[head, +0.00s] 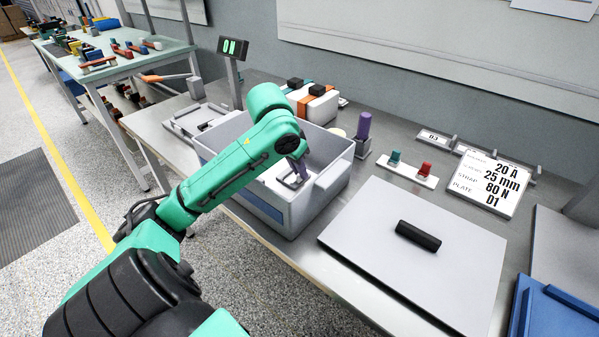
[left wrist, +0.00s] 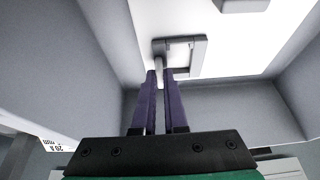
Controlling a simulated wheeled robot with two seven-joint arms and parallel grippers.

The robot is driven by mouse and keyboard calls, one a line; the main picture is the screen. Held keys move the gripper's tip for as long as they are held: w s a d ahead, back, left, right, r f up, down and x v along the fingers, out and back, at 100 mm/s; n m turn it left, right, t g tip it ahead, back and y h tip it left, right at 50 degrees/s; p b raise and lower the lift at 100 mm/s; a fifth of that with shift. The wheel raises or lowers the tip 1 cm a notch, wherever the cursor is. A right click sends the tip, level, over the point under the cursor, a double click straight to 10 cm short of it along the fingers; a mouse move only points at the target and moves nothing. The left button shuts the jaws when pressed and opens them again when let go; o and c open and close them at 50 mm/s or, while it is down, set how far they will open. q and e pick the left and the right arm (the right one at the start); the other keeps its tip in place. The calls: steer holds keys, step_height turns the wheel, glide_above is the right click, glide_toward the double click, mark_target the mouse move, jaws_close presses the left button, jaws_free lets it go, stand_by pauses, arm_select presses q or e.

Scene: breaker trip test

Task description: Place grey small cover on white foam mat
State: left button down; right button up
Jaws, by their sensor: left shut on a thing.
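The grey small cover (left wrist: 193,44) looks like a flat grey rectangular piece with a raised frame, seen over a white surface (left wrist: 245,52) inside the grey bin (head: 265,213). My left gripper (left wrist: 166,75) reaches down into the bin; its two purple fingers are nearly together at the cover's left edge, shut on it. In the head view my left gripper (head: 296,174) is partly hidden by the arm and dark against the bin. The white surface at the bin's bottom looks like the foam mat. Whether the cover touches it is unclear. My right gripper is out of view.
A pale flat board (head: 365,235) with a black block (head: 418,236) lies right of the bin. Behind stand a purple cylinder (head: 363,125), a holder with teal and red pieces (head: 408,172) and a sign (head: 490,182). The bin's walls surround the gripper.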

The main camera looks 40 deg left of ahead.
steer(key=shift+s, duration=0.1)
arm_select(q)
steer(key=c, duration=1)
jaws_free()
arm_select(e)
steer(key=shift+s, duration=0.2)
arm_select(q)
steer(key=shift+o, duration=0.2)
steer(key=p+v, duration=0.2)
steer(key=v, duration=1)
steer(key=shift+p, duration=0.4)
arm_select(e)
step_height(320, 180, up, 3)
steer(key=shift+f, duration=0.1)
arm_select(q)
steer(key=shift+d+r, duration=0.1)
